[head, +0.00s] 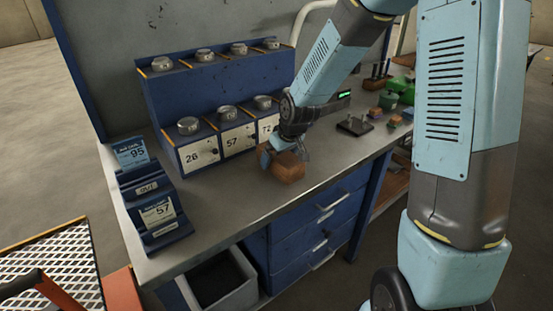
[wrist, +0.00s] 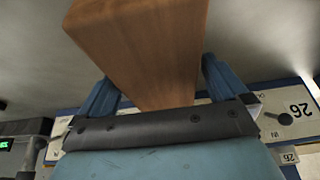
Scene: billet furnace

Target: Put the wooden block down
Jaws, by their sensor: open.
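The wooden block (head: 288,168) is brown and sits at the worktop, in front of the numbered drawers. In the wrist view the block (wrist: 145,45) fills the upper middle, lying between my two blue fingers. My gripper (head: 272,156) is low over the worktop at the block. In the wrist view my gripper (wrist: 160,85) has its fingers spread on both sides of the block, with a sliver of space visible at the right. The block's underside is hidden, so its contact with the worktop is not clear.
A blue rack (head: 205,105) with drawers marked 26, 57 and 72 and several round weights stands behind the block. A blue card holder (head: 155,205) is at the left. A dark pegged plate (head: 354,126) and small coloured blocks (head: 388,100) lie to the right. The front worktop (head: 240,205) is clear.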

